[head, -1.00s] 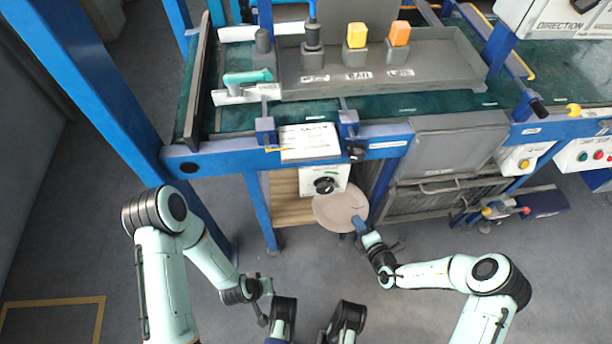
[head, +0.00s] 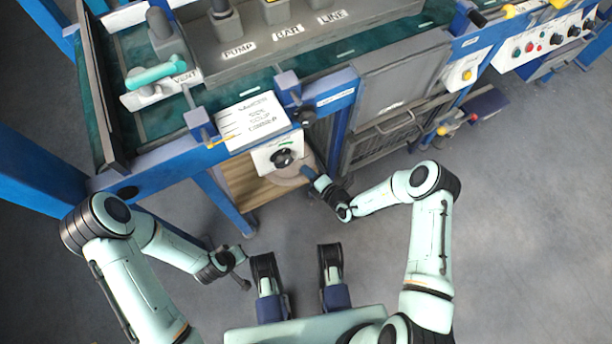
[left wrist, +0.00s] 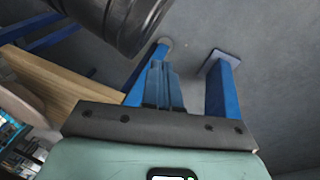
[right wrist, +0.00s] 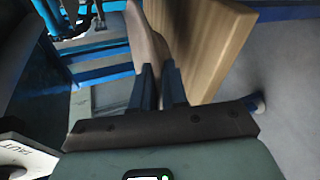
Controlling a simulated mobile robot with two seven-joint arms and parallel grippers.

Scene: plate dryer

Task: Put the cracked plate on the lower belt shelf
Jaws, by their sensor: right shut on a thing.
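The pale round plate (head: 288,177) is partly hidden beneath the knob box in the head view, at the wooden lower shelf (head: 245,188). My right gripper (head: 308,173) is shut on its near right edge. In the right wrist view the plate (right wrist: 147,42) shows nearly edge-on between the blue fingers (right wrist: 160,85), beside the wooden shelf (right wrist: 208,40). I cannot tell whether the plate touches the shelf, and its crack is not clear now. My left gripper (head: 241,262) hangs empty, away from the plate; its fingers look together in the left wrist view (left wrist: 163,85).
A white box with a black knob (head: 280,154) overhangs the shelf opening. A blue leg (head: 225,205) stands at the shelf's left. A grey panel with a handle (head: 395,127) lies right of the opening. The floor in front is clear.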

